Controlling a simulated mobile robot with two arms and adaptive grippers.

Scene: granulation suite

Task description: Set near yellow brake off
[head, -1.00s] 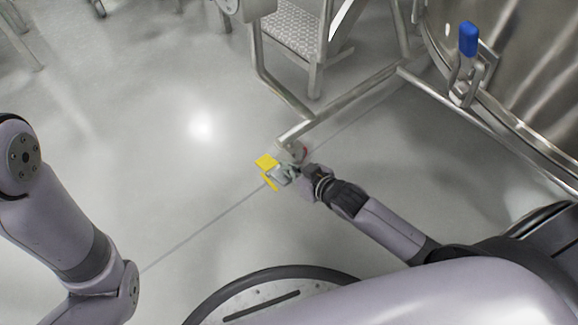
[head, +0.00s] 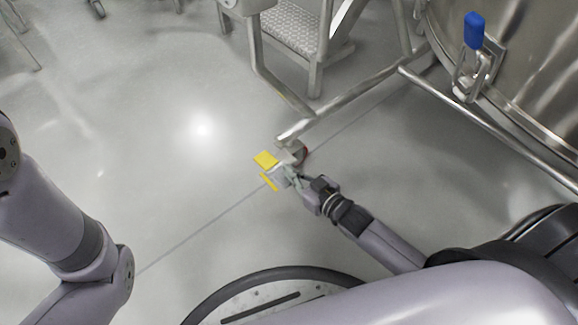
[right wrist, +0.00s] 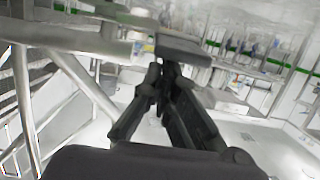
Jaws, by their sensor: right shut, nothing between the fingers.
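The near yellow brake (head: 266,160) is a flat yellow pedal on a caster at the near end of the metal frame's leg, low above the floor. A second yellow strip (head: 269,182) shows just below it. My right gripper (head: 287,173) is at the caster, close beside the yellow parts, and its fingers partly cover the caster. I cannot tell whether it touches the pedal. In the right wrist view the fingers (right wrist: 163,75) are together and empty, below a blurred grey part. My left gripper is not in view; only my left arm shows at the left.
The steel frame rail (head: 340,105) runs from the caster to the back right. A step with a textured tread (head: 293,30) stands behind. A steel vessel (head: 530,70) with a blue-handled clamp (head: 474,32) is at the right. The floor left of the caster is clear.

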